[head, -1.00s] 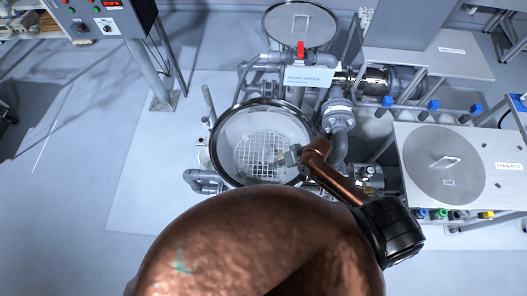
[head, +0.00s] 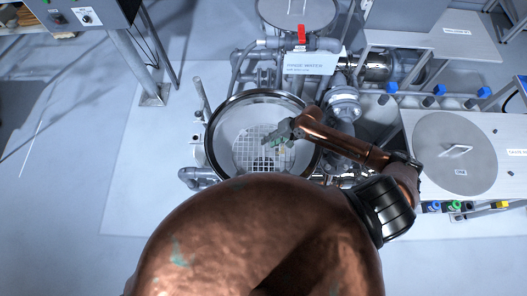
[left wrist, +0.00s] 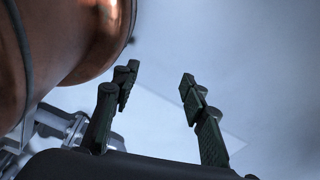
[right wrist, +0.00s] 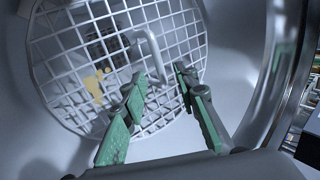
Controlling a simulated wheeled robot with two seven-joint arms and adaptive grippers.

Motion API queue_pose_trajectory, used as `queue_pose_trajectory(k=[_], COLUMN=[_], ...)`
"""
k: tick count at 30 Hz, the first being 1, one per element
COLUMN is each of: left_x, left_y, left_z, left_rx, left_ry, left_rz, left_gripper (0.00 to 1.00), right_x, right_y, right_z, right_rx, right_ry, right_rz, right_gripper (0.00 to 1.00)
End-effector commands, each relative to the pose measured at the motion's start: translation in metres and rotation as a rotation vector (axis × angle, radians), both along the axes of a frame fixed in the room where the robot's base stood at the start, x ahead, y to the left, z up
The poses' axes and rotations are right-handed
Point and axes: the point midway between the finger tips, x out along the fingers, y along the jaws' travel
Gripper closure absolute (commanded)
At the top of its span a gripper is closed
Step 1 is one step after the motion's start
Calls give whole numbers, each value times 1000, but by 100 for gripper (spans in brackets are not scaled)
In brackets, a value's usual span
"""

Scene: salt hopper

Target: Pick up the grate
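The grate (head: 250,148) is a round white mesh inside the round steel hopper (head: 212,135). It fills much of the right wrist view (right wrist: 62,65), where its upright loop handle (right wrist: 152,52) rises from the mesh. My right gripper (head: 283,140) is over the hopper's mouth. In the right wrist view its green-padded fingers (right wrist: 160,82) are open, one either side of the handle's line, with nothing held. I cannot tell how far they are from the handle. My left gripper (left wrist: 157,82) is open and empty over bare floor in the left wrist view.
A yellowish patch (right wrist: 94,86) shows through the mesh. Pipes and a red-handled valve (head: 301,36) stand behind the hopper. A round lid (head: 455,153) with a handle lies on the bench at right.

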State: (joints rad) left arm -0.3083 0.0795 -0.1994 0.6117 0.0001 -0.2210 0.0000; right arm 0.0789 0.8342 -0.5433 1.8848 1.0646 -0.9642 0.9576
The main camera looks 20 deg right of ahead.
Motion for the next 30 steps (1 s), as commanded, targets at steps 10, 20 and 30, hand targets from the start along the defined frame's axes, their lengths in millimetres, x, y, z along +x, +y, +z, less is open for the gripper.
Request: queue_pose_trajectory(k=[10, 20, 30], left_x=[23, 14, 11], left_y=[-1, 0, 0], left_z=[7, 6, 6], left_rx=[-1, -1, -1], left_ry=[-30, -19, -15], left_rz=[-5, -3, -3], left_gripper=[60, 60, 60], right_x=[7, 8, 8], right_y=[26, 30, 29], right_z=[-38, -43, -42], right_rx=[0, -1, -1], right_ry=[0, 0, 0], right_rz=[4, 7, 6], right_gripper=[72, 74, 97])
